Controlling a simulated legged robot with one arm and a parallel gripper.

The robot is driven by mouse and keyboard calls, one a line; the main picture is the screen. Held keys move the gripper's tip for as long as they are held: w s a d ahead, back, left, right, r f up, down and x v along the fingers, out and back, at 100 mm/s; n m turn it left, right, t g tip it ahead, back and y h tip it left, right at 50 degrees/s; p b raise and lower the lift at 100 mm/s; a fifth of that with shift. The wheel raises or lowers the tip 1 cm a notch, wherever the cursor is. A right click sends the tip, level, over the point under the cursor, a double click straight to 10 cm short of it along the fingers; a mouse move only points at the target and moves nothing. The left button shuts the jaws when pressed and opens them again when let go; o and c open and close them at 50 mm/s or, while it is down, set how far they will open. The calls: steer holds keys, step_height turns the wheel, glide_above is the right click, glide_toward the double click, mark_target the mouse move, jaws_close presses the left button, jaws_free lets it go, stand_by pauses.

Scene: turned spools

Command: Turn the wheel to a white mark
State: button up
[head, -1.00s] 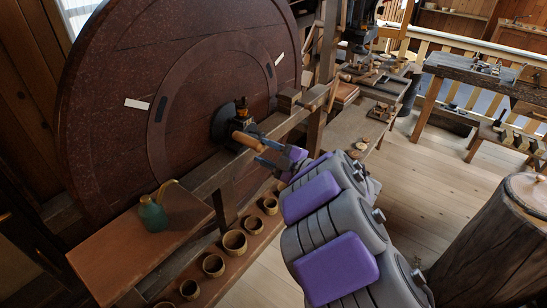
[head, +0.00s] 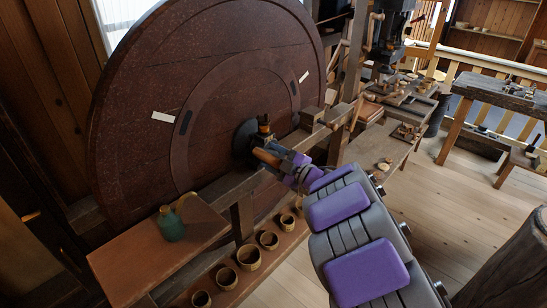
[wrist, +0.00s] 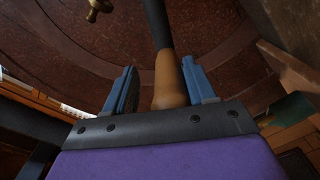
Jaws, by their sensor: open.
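The big dark red-brown wheel (head: 130,150) stands upright at the left in the head view. It carries a white mark (head: 163,117) on its left and another white mark (head: 303,77) on its right. A black mark (head: 187,122) and a second black mark (head: 293,88) lie just inward of them. A wooden handle (head: 266,157) sticks out before the dark hub. My gripper (head: 280,164) is at this handle. In the wrist view, the handle (wrist: 169,82) lies between the open blue fingers (wrist: 158,70), nearer the right one. Contact is unclear.
A green bottle (head: 171,224) stands on a wooden board (head: 125,262) at lower left. Several small bowls (head: 249,256) line a low shelf below the wheel's beam. Workbenches with tools (head: 400,125) stand at the back right. Bare plank floor (head: 440,210) lies to the right.

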steer(key=shift+w+r+m+p, duration=0.3)
steer(key=shift+r+m+p, duration=0.2)
steer(key=shift+r+p, duration=0.5)
steer(key=w+d+r+m+p, duration=0.1)
steer(key=p, duration=0.3)
steer(key=w+d+r+m+p, duration=0.1)
steer(key=m+p, duration=0.1)
steer(key=p, duration=0.3)
steer(key=shift+w+d+p, duration=0.25)
steer(key=shift+w+p, duration=0.05)
steer(key=shift+w, duration=0.1)
steer(key=shift+f, duration=0.1)
steer(key=shift+d, duration=0.1)
steer(key=v, duration=1.1)
stand_by(0.3)
